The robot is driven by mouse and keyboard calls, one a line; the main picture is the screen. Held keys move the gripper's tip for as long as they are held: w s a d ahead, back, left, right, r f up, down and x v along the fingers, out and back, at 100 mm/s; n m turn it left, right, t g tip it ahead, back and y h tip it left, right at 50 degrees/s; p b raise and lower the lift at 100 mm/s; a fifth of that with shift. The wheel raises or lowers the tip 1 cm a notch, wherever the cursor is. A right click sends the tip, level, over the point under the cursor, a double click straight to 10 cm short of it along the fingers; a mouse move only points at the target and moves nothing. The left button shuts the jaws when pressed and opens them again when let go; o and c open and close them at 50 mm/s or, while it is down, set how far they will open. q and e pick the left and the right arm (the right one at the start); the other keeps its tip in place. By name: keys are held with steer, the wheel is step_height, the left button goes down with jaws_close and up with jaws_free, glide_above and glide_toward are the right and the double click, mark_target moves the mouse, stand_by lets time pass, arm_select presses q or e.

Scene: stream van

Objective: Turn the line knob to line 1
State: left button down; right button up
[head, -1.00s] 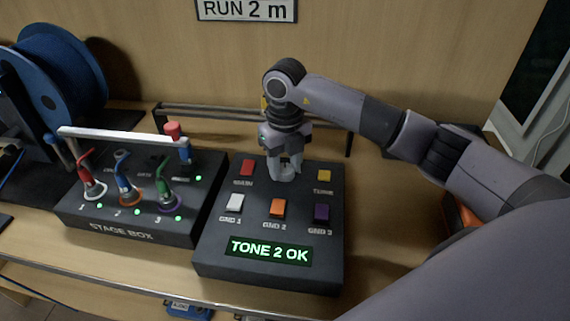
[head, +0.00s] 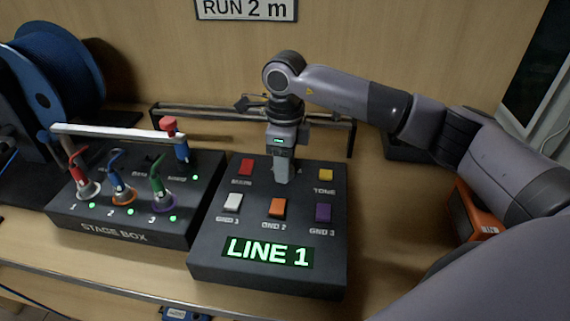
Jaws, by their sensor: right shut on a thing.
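The dark control box (head: 205,258) stands on the bench, and its green display (head: 267,252) reads "LINE 1". My right gripper (head: 281,178) points down at the back middle of the box top, between the red button and the yellow button. It is shut on the line knob, which the fingers hide almost wholly. My left gripper is not in view.
On the box top are a red button (head: 246,167), a yellow button (head: 326,174), and white, orange and purple switches in front. The stage box (head: 115,237), with several plugged cables, stands to the left. A blue cable reel (head: 62,75) is at the back left.

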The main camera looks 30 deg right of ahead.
steer(key=shift+n, duration=0.5)
steer(key=o, duration=1)
steer(key=shift+o, duration=0.2)
steer(key=shift+r, duration=0.15)
step_height(320, 180, up, 7)
